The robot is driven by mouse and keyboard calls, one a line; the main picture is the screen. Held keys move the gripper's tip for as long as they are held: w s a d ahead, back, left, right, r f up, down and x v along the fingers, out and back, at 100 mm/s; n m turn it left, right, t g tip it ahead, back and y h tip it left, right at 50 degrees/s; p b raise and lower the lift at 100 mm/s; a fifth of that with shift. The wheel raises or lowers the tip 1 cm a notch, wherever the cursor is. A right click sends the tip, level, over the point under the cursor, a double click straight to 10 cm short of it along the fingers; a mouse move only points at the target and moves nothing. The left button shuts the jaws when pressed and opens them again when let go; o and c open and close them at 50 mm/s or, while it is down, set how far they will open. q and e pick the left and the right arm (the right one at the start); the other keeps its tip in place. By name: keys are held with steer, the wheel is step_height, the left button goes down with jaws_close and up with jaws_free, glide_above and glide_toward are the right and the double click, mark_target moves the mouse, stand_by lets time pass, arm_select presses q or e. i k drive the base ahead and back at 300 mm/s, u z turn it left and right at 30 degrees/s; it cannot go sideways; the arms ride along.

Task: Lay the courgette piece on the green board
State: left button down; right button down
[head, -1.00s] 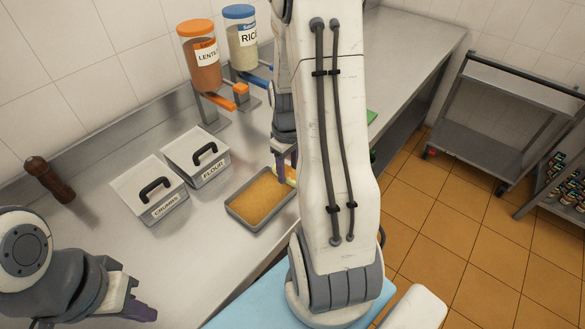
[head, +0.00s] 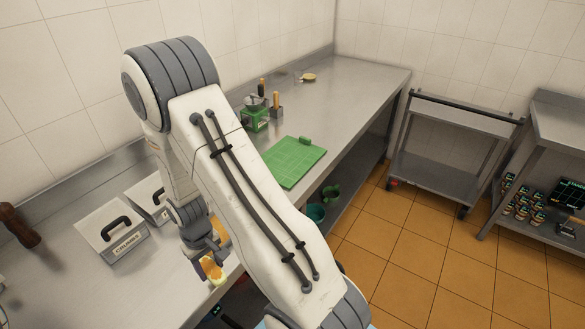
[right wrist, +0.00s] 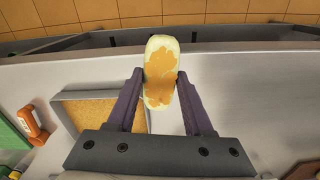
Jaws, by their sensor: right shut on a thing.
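The courgette piece (head: 213,270) is pale green with patchy orange crumbs on it. My right gripper (right wrist: 160,84) is shut on it, with one finger on each side. The wrist view shows the piece (right wrist: 160,68) sticking out past the fingertips, beside the crumb tray. In the head view my right gripper (head: 208,258) is partly hidden by my arm. The green board (head: 293,163) lies flat on the counter, farther along and to the right of the gripper. My left gripper is out of view.
The crumb tray (right wrist: 54,112) is mostly hidden by my arm in the head view. A lidded crumbs bin (head: 112,232) stands at left. A small green thing (head: 305,140) sits at the board's far edge. A green holder (head: 254,118) with utensils stands behind it. Most of the board is bare.

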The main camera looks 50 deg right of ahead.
mark_target(288, 166)
steer(key=z, duration=2.2)
steer(key=i, duration=1.5)
steer(key=u, duration=2.2)
